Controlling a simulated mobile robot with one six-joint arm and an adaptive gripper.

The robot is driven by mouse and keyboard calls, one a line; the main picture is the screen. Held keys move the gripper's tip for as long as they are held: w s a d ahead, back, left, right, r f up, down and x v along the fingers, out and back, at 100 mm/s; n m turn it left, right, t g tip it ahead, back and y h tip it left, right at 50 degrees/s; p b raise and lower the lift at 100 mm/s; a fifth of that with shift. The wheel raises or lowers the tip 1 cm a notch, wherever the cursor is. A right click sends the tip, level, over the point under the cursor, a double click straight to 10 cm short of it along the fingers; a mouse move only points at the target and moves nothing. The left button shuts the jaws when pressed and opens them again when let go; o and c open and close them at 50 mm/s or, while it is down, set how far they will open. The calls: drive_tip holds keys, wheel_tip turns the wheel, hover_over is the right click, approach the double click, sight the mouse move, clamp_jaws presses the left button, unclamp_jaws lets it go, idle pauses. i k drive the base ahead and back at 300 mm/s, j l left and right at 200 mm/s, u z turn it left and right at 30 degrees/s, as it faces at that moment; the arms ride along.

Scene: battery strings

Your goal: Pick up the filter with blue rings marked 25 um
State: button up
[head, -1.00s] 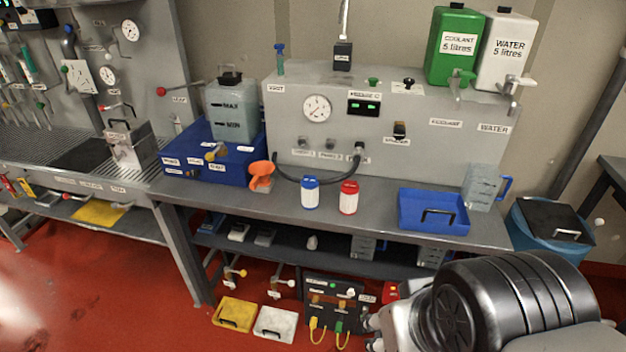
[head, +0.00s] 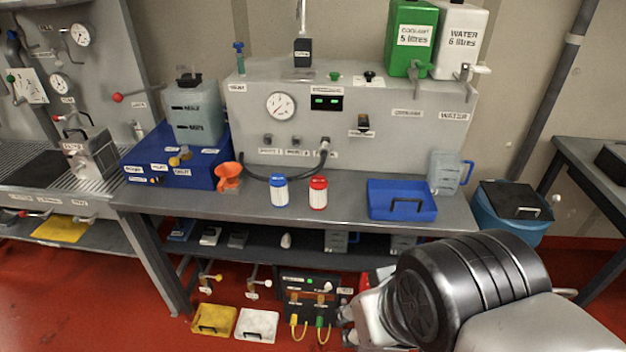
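The filter with blue rings (head: 279,191) stands upright on the grey bench, left of a similar filter with red rings (head: 318,192). Both have white bodies, and the small print on them is too small to read. My gripper (head: 346,326) is only partly in view at the lower right, below the bench top and well apart from the filters. My arm hides most of it, and its fingers cannot be made out clearly.
An empty blue tray (head: 402,200) and a clear jug (head: 447,172) stand to the right. A black hose (head: 262,180) curves behind the filters. The bench front is clear.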

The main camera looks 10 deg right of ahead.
sight(278, 182)
drive_tip(key=z, duration=0.3)
drive_tip(key=i+j+z, duration=0.45)
drive_tip(key=z, duration=0.25)
drive_tip(key=i+j+z, duration=0.1)
drive_tip(key=j+z, duration=0.25)
drive_tip(key=j, duration=0.15)
drive_tip(key=i+j+z, duration=0.1)
drive_tip(key=j+z, duration=0.25)
drive_tip(key=j, duration=0.3)
drive_tip(key=i+j, duration=0.1)
drive_tip(key=j, duration=0.15)
